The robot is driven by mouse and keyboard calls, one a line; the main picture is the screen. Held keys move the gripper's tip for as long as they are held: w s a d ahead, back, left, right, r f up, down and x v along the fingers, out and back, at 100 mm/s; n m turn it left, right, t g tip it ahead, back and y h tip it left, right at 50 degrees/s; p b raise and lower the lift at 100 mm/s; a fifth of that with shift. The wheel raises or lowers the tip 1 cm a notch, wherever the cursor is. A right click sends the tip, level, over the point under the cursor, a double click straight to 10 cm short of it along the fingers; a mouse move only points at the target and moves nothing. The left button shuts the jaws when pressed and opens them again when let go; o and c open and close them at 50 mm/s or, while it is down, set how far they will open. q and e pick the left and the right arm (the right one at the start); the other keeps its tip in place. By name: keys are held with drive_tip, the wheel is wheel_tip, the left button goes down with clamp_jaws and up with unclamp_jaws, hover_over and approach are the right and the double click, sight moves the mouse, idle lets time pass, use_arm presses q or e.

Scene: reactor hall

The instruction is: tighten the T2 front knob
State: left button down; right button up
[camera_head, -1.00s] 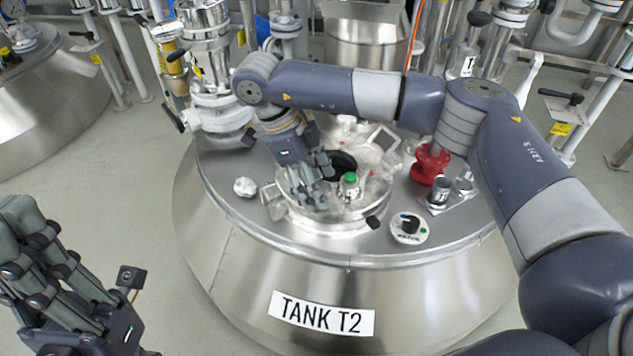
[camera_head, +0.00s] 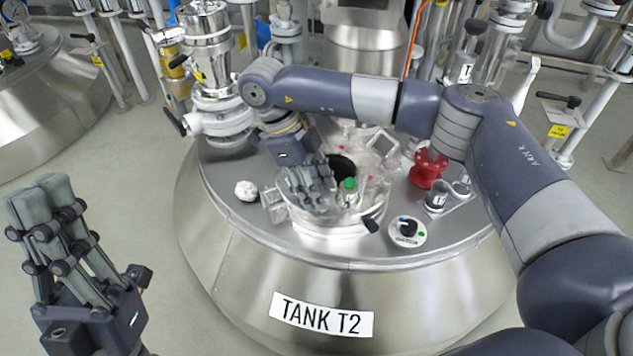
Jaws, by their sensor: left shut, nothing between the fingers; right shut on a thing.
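Tank T2 (camera_head: 240,285) stands in the middle, with a round clear-rimmed hatch (camera_head: 335,228) on its steel top. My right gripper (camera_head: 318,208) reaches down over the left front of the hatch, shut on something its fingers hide. I cannot tell whether that is the front knob. A black-ended handle (camera_head: 371,223) sticks out at the hatch's front right, apart from the fingers. A green-topped part (camera_head: 349,184) stands just right of the fingers. My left gripper (camera_head: 40,190) is shut and empty, fingers up, at the far left, away from the tank.
A red flanged fitting (camera_head: 428,168), small metal cups (camera_head: 437,200) and a round white dial with a black knob (camera_head: 407,231) sit right of the hatch. Pipes and a valve (camera_head: 222,124) crowd the back. The floor at left is clear.

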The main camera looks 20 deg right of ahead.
drive_tip(key=shift+r+m+g+p, duration=0.2)
drive_tip(key=shift+m+g+p, duration=0.2)
drive_tip(key=shift+m+p, duration=0.5)
use_arm(q)
drive_tip(key=w+d+f+g+y+p, duration=0.1)
drive_tip(key=w+d+f+g+y, duration=0.15)
drive_tip(key=w+f+g, duration=0.75)
use_arm(e)
drive_tip(key=shift+w+d+m+y, duration=0.1)
drive_tip(key=shift+m+y, duration=0.4)
drive_tip(key=shift+m, duration=0.5)
drive_tip(key=shift+m+g+y+p, duration=0.3)
drive_tip(key=shift+m+g+p, duration=0.1)
drive_tip(key=shift+m+p, duration=0.45)
drive_tip(key=shift+f+m+y+p, duration=0.1)
drive_tip(key=shift+m+y+p, duration=0.3)
drive_tip(key=shift+m+p, duration=0.45)
use_arm(q)
drive_tip(key=a+f+g+y, duration=0.3)
drive_tip(key=f+g, duration=0.4)
drive_tip(key=f, duration=0.8)
use_arm(e)
drive_tip(key=shift+w, duration=0.1)
use_arm(q)
drive_tip(key=shift+y, duration=0.25)
use_arm(e)
drive_tip(key=o, duration=1)
drive_tip(key=shift+o, duration=0.2)
use_arm(q)
drive_tip(key=shift+w+r, duration=0.1)
